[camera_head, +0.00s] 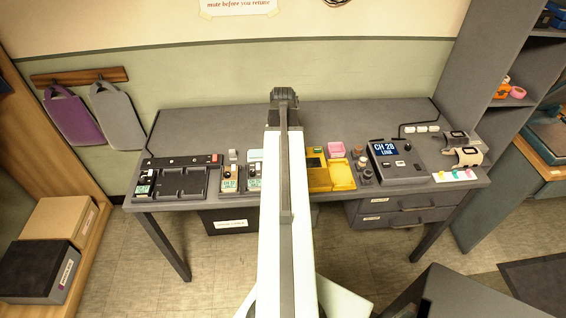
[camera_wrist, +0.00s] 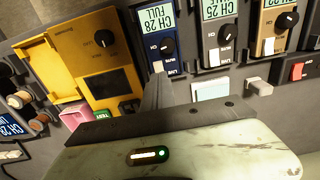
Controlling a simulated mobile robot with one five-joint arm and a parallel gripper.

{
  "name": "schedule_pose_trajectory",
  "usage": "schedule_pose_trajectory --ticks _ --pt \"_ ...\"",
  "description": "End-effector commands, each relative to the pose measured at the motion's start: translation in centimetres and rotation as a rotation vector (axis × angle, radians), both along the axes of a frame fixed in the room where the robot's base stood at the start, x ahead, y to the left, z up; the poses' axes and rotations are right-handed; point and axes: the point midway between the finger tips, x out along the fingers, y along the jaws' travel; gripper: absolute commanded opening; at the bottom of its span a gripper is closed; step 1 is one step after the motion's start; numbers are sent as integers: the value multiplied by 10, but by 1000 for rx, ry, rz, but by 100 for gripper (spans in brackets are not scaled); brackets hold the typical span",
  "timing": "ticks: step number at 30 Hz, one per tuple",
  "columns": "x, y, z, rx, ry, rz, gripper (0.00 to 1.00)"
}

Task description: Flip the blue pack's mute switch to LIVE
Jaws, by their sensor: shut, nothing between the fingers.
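The blue pack (camera_wrist: 150,36) is at upper middle in the wrist view, with a screen reading CH 28 FULL and a black knob. Its small white switch (camera_wrist: 158,66) is at the pack's lower edge; I cannot tell whether it is at LIVE. My gripper (camera_wrist: 158,80) is shut and empty, its fingertips pointing up at the switch. They look very close to it, but I cannot tell whether they touch. In the head view my arm hides the blue pack, and the fingertips cannot be made out.
A grey pack (camera_wrist: 206,40) and a tan pack (camera_wrist: 269,34) stand right of the blue pack in the wrist view. A yellow tester (camera_wrist: 78,50) is close on the left. A control console (camera_head: 385,160) stands on the right of the desk (camera_head: 220,125), whose back is mostly clear.

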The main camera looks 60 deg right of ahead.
Motion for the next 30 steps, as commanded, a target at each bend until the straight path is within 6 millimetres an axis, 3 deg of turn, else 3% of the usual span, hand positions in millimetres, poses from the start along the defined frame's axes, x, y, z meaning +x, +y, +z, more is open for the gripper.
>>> schedule_pose_trajectory --ticks 1,16,30 --pt "0 0 11 0 0 0 0" --pt "0 0 56 0 0 0 0" --pt "0 0 55 0 0 0 0"
